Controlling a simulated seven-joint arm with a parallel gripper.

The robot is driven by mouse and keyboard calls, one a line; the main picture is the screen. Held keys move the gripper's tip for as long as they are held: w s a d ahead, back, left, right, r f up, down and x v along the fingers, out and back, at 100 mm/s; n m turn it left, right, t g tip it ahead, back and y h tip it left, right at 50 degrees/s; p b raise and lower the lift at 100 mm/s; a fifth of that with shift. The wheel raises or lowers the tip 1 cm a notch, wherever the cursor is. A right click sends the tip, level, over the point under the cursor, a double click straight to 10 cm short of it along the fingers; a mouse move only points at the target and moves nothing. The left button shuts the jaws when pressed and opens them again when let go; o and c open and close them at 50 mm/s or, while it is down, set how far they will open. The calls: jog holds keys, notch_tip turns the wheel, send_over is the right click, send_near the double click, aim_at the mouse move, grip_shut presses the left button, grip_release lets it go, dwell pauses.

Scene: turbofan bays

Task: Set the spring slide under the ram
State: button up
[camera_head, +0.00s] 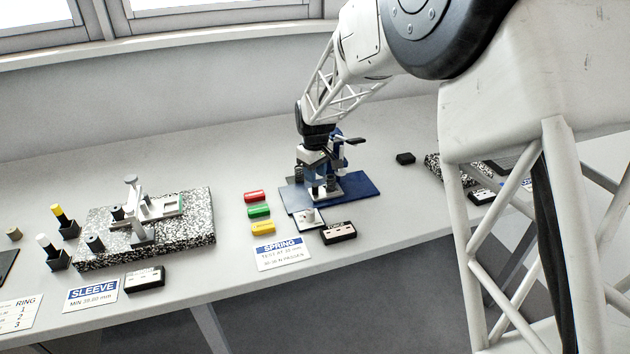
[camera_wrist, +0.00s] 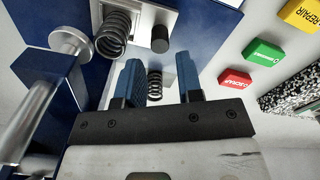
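In the head view my gripper (camera_head: 318,183) is low over the blue test press, whose base (camera_head: 358,185) lies on the bench. In the wrist view its two blue fingers (camera_wrist: 158,82) are apart. A small dark spring (camera_wrist: 154,86) shows in the gap, touching neither finger. The pale slide plate (camera_wrist: 150,15) lies beyond the fingertips, with a black knob (camera_wrist: 160,38) and a larger coil spring (camera_wrist: 113,32) at its left side. A round-ended silver rod (camera_wrist: 70,42) is left of that spring; I cannot tell whether it is the ram. The slide's front (camera_head: 308,218) shows in the head view.
Red (camera_head: 254,196), green (camera_head: 259,211) and yellow (camera_head: 263,228) blocks lie left of the press. A black display box (camera_head: 338,232) is at its front right, the SPRING card (camera_head: 283,253) at front. A speckled plate (camera_head: 200,220) with a metal fixture is further left.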

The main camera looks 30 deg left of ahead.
jog(key=shift+r, duration=1.55)
jog(key=shift+c, duration=0.5)
jog(key=shift+s+a, duration=0.1)
jog(key=shift+s, duration=0.05)
jog(key=c, duration=0.5)
jog(key=s+a+n+h, duration=0.1)
jog(key=s+n, duration=0.1)
jog(key=s+a+f+n+t+h, duration=0.1)
jog(key=s+n, duration=0.1)
jog(key=s+a+n+t+h, duration=0.1)
jog(key=s+n, duration=0.1)
jog(key=shift+s+a+f+n+h, duration=0.1)
jog(key=shift+a+f+n+h, duration=0.1)
jog(key=shift+f+n+h, duration=0.15)
grip_shut()
jog(key=s+a+r+n+t+h, duration=0.1)
jog(key=s+a+n+t+h, duration=0.1)
jog(key=s+a+n+t, duration=0.3)
jog(key=shift+s+n+t, duration=0.3)
jog(key=shift+n, duration=1.05)
jog(key=shift+a+r, duration=0.1)
